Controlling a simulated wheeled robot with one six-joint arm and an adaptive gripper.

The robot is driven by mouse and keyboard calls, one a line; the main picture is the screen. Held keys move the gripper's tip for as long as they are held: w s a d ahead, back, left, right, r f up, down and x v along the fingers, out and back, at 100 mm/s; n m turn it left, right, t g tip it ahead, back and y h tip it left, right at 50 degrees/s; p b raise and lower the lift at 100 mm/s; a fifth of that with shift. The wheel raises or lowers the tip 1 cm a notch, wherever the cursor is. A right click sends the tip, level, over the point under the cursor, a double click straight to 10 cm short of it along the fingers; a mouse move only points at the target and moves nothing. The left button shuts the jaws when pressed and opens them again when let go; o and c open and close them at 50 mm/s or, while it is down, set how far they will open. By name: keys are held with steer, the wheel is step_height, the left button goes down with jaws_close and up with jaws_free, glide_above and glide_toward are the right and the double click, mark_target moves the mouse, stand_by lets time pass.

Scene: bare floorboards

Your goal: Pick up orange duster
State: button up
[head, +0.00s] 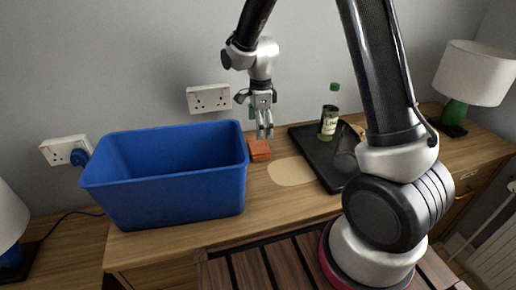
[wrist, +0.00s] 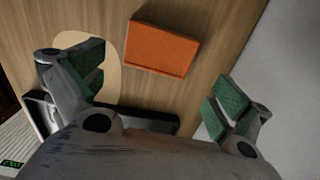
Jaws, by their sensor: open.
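The orange duster (head: 259,150) is a small block lying on the wooden table just right of the blue bin. In the wrist view the orange duster (wrist: 161,49) shows as a flat rectangle, seen from above and slightly tilted in the picture. My gripper (head: 265,133) hangs above the duster, fingers pointing down. In the wrist view my gripper (wrist: 157,82) is open, with green pads on both fingers and nothing between them. The duster lies beyond the fingertips in that view. Whether the fingers touch it cannot be told from the head view.
A blue bin (head: 178,198) stands left of the duster, close beside it. A black tray (head: 318,165) with a green bottle (head: 329,123) is to the right. A pale oval mat (head: 290,172) lies between. The wall with sockets (head: 208,98) is close behind.

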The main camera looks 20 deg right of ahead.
mark_target(258, 145)
steer(key=f, duration=0.7)
steer(key=shift+s+a+f, duration=0.15)
steer(key=shift+a+f, duration=0.15)
steer(key=shift+c, duration=0.4)
steer(key=c, duration=0.6)
